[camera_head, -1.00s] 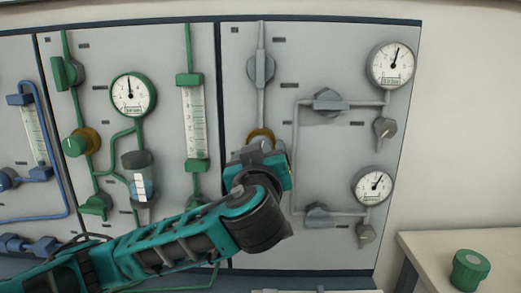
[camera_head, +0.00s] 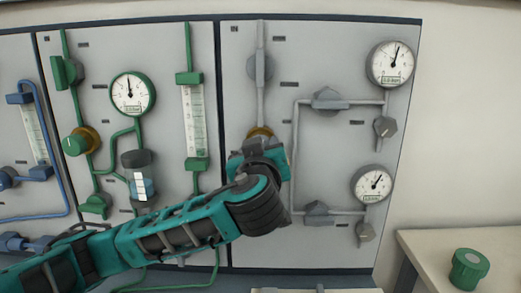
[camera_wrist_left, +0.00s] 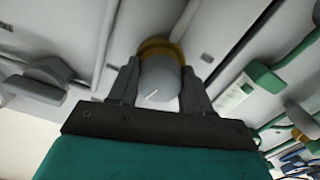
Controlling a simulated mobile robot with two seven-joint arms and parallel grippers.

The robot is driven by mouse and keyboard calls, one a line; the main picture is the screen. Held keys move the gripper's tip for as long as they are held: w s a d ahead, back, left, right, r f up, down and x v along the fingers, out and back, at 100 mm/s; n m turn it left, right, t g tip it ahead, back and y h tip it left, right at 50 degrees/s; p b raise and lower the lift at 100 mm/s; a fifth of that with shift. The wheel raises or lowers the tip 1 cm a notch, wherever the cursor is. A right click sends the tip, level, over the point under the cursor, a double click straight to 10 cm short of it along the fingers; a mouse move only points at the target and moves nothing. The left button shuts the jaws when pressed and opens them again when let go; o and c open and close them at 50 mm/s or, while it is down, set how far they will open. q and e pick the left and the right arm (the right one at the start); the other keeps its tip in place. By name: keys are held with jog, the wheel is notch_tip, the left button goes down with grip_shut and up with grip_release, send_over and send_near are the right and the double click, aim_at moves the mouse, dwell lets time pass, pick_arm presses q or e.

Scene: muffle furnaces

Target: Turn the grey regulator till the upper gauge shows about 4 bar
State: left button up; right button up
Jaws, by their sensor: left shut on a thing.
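The grey regulator is a round knob with a white mark; its brass collar (camera_head: 261,133) shows above my gripper in the head view, which hides most of the knob. In the left wrist view the knob (camera_wrist_left: 160,82) sits between the two fingers of my left gripper (camera_wrist_left: 160,88), which is shut on it. In the head view my left gripper (camera_head: 260,155) is against the grey panel. The upper gauge (camera_head: 391,64) is at the panel's top right, its needle a little right of straight up. Its small digital readout is too blurred to read surely.
A lower gauge (camera_head: 372,185), grey valves (camera_head: 328,99) and small knobs (camera_head: 385,127) stand out from the panel on the right. Green fittings (camera_head: 195,120) are to the left. A green cylinder (camera_head: 470,269) stands on the pale table (camera_head: 430,250) at right.

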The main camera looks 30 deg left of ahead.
pick_arm(q)
jog(key=shift+c, duration=1.1)
jog(key=shift+d+b, duration=0.3)
jog(key=shift+d, duration=0.05)
jog(key=shift+m, duration=0.5)
jog(key=shift+a, duration=0.1)
jog(key=shift+a+m, duration=0.15)
jog(key=shift+m, duration=0.35)
jog(key=shift+r+m+p, duration=0.15)
jog(key=shift+m+p, duration=0.35)
jog(key=shift+p, duration=0.05)
jog(key=shift+m+p, duration=0.35)
jog(key=shift+m, duration=0.45)
jog(key=shift+f+m+p, duration=0.25)
jog(key=shift+m+p, duration=0.1)
jog(key=shift+m, duration=0.05)
pick_arm(e)
jog(key=shift+s+d+r, duration=0.2)
jog(key=shift+d+r, duration=0.15)
jog(key=shift+d, duration=0.1)
